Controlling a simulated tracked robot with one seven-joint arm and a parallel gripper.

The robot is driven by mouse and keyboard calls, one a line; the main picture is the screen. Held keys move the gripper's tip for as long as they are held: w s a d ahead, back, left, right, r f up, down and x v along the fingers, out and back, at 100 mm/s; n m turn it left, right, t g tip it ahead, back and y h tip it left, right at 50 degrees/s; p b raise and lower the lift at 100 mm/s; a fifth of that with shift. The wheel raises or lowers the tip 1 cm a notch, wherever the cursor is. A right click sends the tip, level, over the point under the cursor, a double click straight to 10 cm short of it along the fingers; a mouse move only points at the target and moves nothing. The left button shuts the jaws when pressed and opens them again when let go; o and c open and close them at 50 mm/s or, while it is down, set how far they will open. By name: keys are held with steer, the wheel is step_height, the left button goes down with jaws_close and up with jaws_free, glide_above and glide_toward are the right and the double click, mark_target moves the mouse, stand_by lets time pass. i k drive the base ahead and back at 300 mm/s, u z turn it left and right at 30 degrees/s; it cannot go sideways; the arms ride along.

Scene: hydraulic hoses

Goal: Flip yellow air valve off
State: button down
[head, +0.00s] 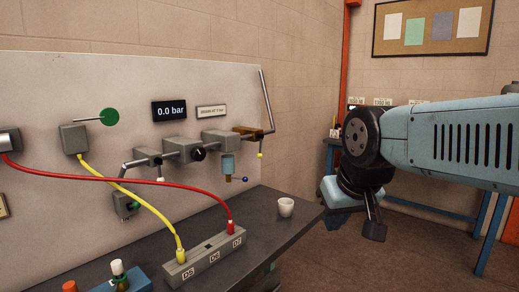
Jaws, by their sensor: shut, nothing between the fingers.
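A brass-yellow valve piece (252,131) sits at the right end of a row of grey blocks on the panel, beside a bent grey pipe. It runs roughly level, and a small yellow tip hangs below it. I cannot tell its exact lever position. A dark display (169,110) above the blocks reads 0.0 bar. My gripper (374,232) hangs at the right of the view, pointing down, shut and empty. It is well to the right of the valve piece, apart from it and lower in the picture.
A white cup (286,207) stands on the dark bench (262,228) below the panel (85,85). Red (110,180) and yellow (130,205) hoses arch to a grey socket block (207,258). Open space lies between valve and gripper.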

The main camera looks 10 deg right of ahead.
mark_target(260, 155)
steer(key=i, duration=0.85)
steer(key=u, duration=0.1)
